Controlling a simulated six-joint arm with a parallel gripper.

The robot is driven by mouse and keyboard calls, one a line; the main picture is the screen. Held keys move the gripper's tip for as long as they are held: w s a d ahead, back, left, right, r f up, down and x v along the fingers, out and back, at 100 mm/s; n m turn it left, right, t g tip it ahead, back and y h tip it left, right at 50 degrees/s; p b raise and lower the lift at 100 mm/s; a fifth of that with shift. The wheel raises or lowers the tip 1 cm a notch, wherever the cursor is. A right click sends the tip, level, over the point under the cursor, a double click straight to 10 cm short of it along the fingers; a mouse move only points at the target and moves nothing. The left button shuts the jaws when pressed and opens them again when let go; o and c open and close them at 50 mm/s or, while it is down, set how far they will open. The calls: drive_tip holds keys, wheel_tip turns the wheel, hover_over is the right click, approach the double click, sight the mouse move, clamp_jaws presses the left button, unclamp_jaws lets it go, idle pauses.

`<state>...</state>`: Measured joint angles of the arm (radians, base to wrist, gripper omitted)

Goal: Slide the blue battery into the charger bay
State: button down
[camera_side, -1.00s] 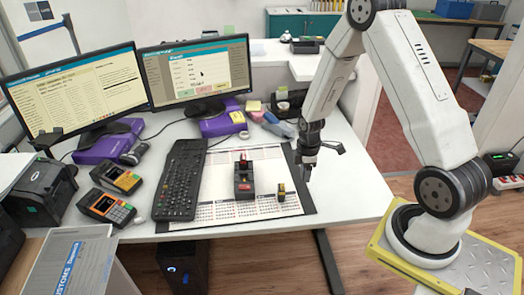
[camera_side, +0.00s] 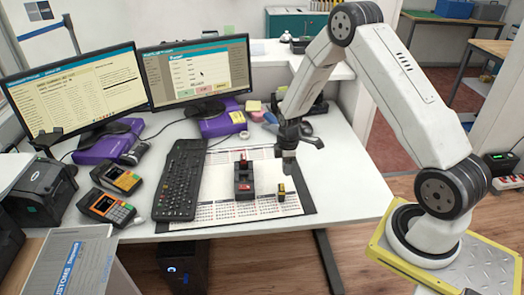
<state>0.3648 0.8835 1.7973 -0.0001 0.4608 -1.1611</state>
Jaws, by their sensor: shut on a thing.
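My gripper (camera_side: 289,150) is above the right part of the desk mat, right of the charger. It is shut on a small block (camera_side: 289,167), which I take for the blue battery; its colour looks greyish and is hard to tell at this size. The charger (camera_side: 244,186) is a dark block with red on its front, standing on the calendar mat. A red piece (camera_side: 243,157) shows at its back. The block is apart from the charger. The inside of the bay cannot be made out.
A small black-and-yellow block (camera_side: 282,192) stands on the mat (camera_side: 218,211) between charger and mat edge. A black keyboard (camera_side: 180,180) lies left of the charger. Monitors, card terminals (camera_side: 106,207) and purple boxes (camera_side: 222,124) stand farther left and back. The desk's right side is clear.

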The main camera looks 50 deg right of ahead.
drive_tip(key=w+a, duration=0.1)
drive_tip(key=w, duration=0.3)
drive_tip(key=w+a+f, duration=0.1)
drive_tip(key=w, duration=0.3)
drive_tip(key=w+a+f, duration=0.1)
drive_tip(key=w, duration=0.4)
drive_tip(key=shift+a+f, duration=0.2)
drive_tip(key=shift+a, duration=0.2)
drive_tip(key=shift+w+a+f+m, duration=0.15)
drive_tip(key=shift+w+a+m, duration=0.15)
drive_tip(key=shift+w+a, duration=0.3)
drive_tip(key=shift+w+d+f, duration=0.1)
drive_tip(key=shift+d, duration=0.05)
drive_tip(key=shift+f, duration=1.75)
drive_tip(key=shift+f, duration=0.8)
drive_tip(key=shift+c, duration=0.4)
unclamp_jaws()
drive_tip(key=shift+r, duration=0.1)
